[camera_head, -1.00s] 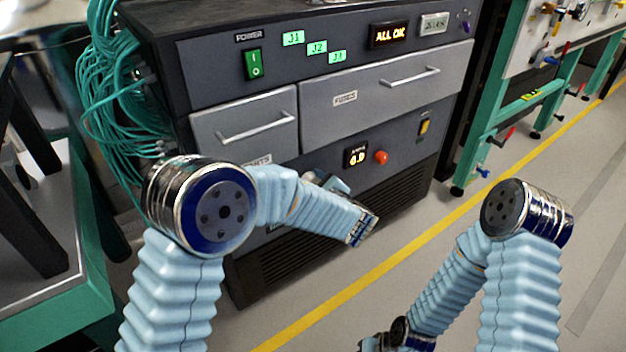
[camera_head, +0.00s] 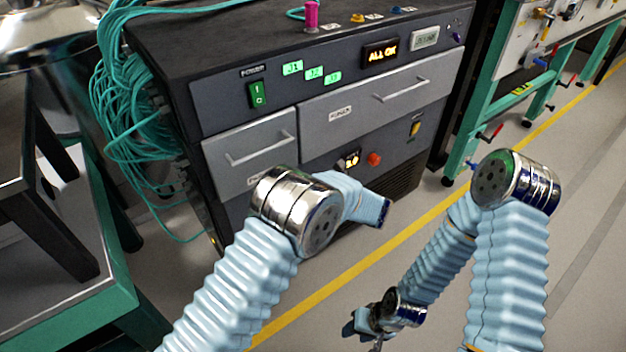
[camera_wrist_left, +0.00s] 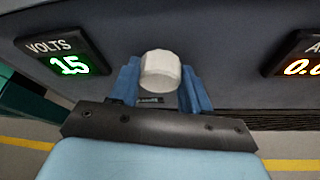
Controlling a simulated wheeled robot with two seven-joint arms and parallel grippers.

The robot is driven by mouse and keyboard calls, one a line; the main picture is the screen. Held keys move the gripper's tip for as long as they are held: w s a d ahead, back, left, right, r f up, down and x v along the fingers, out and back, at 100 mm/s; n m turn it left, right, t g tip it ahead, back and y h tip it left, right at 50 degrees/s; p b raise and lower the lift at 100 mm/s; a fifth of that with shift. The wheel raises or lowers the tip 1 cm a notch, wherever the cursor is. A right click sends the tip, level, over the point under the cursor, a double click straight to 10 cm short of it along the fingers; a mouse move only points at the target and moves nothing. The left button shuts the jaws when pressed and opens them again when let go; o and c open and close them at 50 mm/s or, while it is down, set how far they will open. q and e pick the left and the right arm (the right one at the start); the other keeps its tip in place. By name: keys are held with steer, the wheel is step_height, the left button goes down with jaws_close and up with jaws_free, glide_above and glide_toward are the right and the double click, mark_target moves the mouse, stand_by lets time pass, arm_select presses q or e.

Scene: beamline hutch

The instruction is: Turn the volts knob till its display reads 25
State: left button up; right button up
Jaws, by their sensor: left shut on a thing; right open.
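The volts display (camera_wrist_left: 68,57) shows at the left of the left wrist view, with green digits that appear to read 15. The white round knob (camera_wrist_left: 160,70) sits on the dark panel to the right of this display. My left gripper (camera_wrist_left: 160,88) is shut on the knob, one blue finger on each side of it. In the head view my left arm hides the knob, the volts display and the left fingertips. My right gripper (camera_head: 362,330) is open and empty, low over the floor, well away from the cabinet.
An orange display (camera_head: 349,160) and a red button (camera_head: 374,159) are on the lower panel. Above are two drawers with bar handles (camera_head: 402,88) and a green power switch (camera_head: 258,95). Teal cables (camera_head: 135,120) hang at the cabinet's left.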

arm_select(q)
steer(key=m+y, duration=0.1)
steer(key=m, duration=0.1)
steer(key=m+y, duration=0.1)
steer(key=m+g+y, duration=0.1)
steer(key=m, duration=0.1)
steer(key=shift+w+d+f+m, duration=0.1)
steer(key=shift+d+f+m, duration=0.15)
steer(key=shift+m, duration=0.05)
steer(key=shift+y, duration=0.3)
stand_by(0.4)
steer(key=o, duration=1.1)
steer(key=shift+c, duration=0.2)
